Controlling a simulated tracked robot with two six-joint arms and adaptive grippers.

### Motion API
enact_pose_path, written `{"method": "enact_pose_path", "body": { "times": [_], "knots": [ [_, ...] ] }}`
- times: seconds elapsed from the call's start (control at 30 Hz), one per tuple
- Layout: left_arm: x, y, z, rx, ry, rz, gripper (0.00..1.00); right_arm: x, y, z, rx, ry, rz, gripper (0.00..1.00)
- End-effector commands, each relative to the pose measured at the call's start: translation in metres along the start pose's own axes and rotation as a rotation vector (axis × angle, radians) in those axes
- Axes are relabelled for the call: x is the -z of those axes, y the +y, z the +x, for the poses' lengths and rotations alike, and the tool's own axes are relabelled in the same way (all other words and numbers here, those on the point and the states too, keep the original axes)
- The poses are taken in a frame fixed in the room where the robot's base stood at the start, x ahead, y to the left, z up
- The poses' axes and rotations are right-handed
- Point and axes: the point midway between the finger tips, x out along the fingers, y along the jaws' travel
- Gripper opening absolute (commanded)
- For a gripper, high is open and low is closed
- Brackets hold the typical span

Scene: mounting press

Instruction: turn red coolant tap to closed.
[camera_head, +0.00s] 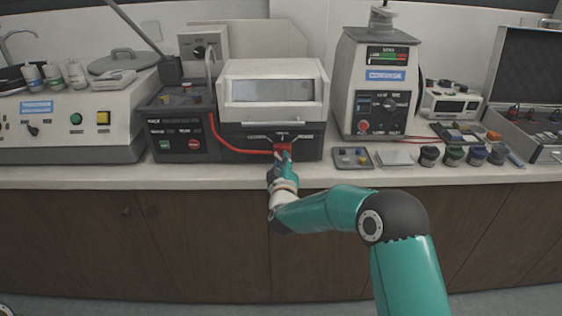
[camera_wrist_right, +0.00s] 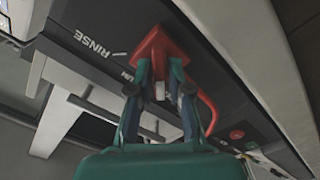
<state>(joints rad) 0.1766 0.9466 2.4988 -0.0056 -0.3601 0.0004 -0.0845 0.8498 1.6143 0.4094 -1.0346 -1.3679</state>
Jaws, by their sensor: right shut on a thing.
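The red coolant tap (camera_head: 283,147) sits on the dark front panel of the machine with the lidded window, near the counter's front edge. It also shows in the right wrist view (camera_wrist_right: 160,44) as a red body on a panel printed "RINSE". My right gripper (camera_head: 284,156) reaches it from the front. In the wrist view its two fingers (camera_wrist_right: 160,84) stand on either side of the tap's lower part, shut on it. The gripped part is mostly hidden between the fingertips, so the tap's exact setting cannot be read. My left gripper is not in view.
A red hose (camera_head: 228,146) curves along the panel left of the tap. A control box (camera_head: 180,125) stands left and a tall white press (camera_head: 377,85) right. A small tray (camera_head: 351,158) and several dark jars lie along the counter's right front. The space before the cabinets is clear.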

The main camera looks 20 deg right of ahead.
Motion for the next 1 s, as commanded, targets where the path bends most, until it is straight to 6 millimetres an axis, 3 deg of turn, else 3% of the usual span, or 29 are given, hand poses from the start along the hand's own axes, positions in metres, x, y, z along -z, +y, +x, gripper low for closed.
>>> {"method": "enact_pose_path", "body": {
  "times": [0.4,0.43,0.57,1.0],
  "knots": [
    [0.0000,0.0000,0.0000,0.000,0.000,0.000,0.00,0.0012,-0.0046,-0.0011,0.010,0.003,-0.011,0.00],
    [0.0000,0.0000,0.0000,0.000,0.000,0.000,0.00,0.0012,-0.0047,-0.0011,0.010,0.003,-0.011,0.20],
    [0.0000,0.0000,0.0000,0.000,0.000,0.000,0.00,0.0011,-0.0042,-0.0010,0.009,0.003,-0.010,0.42],
    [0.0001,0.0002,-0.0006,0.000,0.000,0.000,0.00,0.0011,-0.0019,-0.0061,0.004,0.002,-0.009,0.42]
  ]
}}
